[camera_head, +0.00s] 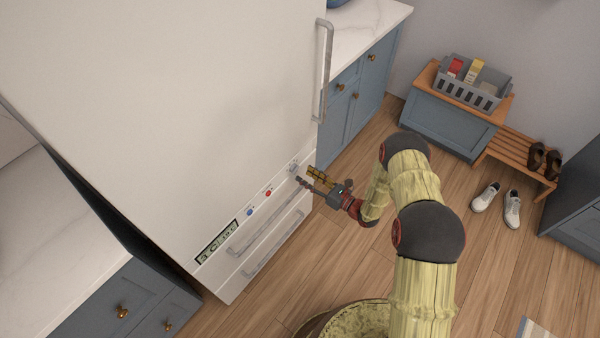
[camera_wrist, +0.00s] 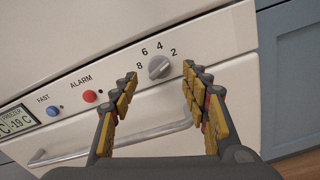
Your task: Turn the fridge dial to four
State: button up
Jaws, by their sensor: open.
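The fridge dial (camera_wrist: 158,67) is a round grey knob on the white front panel, with 8, 6, 4 and 2 printed in an arc from its left over its top to its right. Its raised grip slants from lower left to upper right, roughly towards the 2; the exact pointer mark is too small to tell. In the head view the dial (camera_head: 293,167) is small, close to the fingertips. My gripper (camera_wrist: 160,75) is open and empty, its fingers appearing on either side of the dial. Contact is not visible. In the head view my gripper (camera_head: 304,176) reaches the panel from the right.
Left of the dial sit a red ALARM button (camera_wrist: 89,96), a blue FAST button (camera_wrist: 53,111) and a display (camera_wrist: 17,121). A long drawer handle (camera_wrist: 120,141) runs below. A vertical door handle (camera_head: 323,70) stands above. Blue cabinets (camera_head: 358,103) adjoin the fridge's right side.

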aim_at(297, 170)
jog(key=shift+b+x, duration=0.35)
jog(key=shift+x, duration=1.7)
jog(key=shift+c, duration=0.2)
jog(key=c, duration=1.1)
jog(key=shift+n, duration=0.3)
jog(key=n+b, duration=0.1)
jog(key=n, duration=0.3)
jog(key=shift+b, duration=0.4)
jog(key=shift+n+b, duration=0.6)
jog(key=shift+n, duration=1.4)
jog(key=o, duration=1.1)
